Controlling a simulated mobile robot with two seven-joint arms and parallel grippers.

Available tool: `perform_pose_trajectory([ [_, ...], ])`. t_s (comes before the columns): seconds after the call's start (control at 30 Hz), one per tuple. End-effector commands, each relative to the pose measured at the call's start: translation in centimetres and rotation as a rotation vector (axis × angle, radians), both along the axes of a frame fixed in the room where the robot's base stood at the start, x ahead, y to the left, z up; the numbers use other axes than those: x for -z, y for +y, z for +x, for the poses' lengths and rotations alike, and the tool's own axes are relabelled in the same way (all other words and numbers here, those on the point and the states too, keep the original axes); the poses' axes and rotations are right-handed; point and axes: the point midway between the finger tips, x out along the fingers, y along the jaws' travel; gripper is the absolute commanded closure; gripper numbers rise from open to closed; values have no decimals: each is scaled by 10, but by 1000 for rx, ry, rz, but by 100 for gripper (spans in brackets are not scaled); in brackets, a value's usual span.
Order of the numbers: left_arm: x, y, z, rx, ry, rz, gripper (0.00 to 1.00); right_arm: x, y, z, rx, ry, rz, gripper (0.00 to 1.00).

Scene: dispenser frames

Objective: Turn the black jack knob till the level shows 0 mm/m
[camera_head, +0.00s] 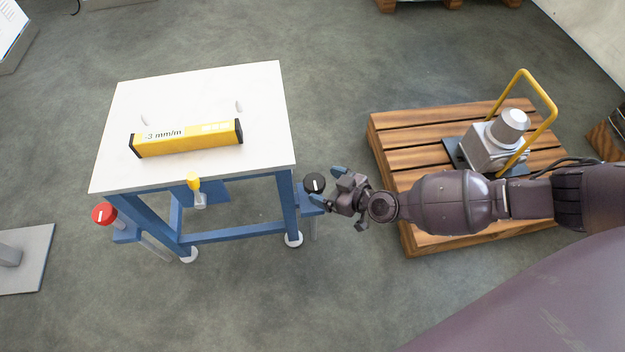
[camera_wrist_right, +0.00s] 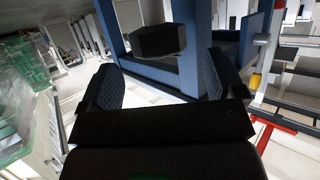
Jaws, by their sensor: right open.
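The black jack knob (camera_head: 314,183), with a white mark on its top, sits at the right side of the blue-legged table (camera_head: 245,90). In the right wrist view the knob (camera_wrist_right: 157,41) is dark and faceted, ahead of and between the fingers. My right gripper (camera_head: 332,187) is open, its fingers pointing at the knob from the right; whether they touch it I cannot tell. The gripper also shows in the right wrist view (camera_wrist_right: 165,85). The yellow level (camera_head: 187,139) lies on the white tabletop and reads "-3 mm/m". My left gripper is not in view.
A red knob (camera_head: 104,213) is at the table's left side. A yellow-topped part (camera_head: 194,183) is at the front edge. A wooden pallet (camera_head: 410,238) with a grey machine (camera_head: 492,146) and yellow handle (camera_head: 552,95) lies beneath and behind my right arm. Floor in front of the table is clear.

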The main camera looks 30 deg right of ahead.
Motion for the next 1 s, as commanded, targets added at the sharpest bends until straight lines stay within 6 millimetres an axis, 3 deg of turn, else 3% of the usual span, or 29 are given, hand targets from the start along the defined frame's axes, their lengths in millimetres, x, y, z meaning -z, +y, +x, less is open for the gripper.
perform_pose_trajectory([
  [0.03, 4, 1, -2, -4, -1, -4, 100, 9, 4, 4, -1, 6, 1, 12],
  [0.3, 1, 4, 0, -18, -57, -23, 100, 18, 17, 29, -1, 3, 0, 12],
  [0.73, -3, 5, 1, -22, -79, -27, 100, 17, 21, 37, 0, -1, 0, 12],
  [0.77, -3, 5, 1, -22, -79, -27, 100, 17, 21, 37, 0, -1, 0, 13],
  [1.0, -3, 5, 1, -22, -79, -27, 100, 17, 20, 36, 0, 0, 0, 50],
])
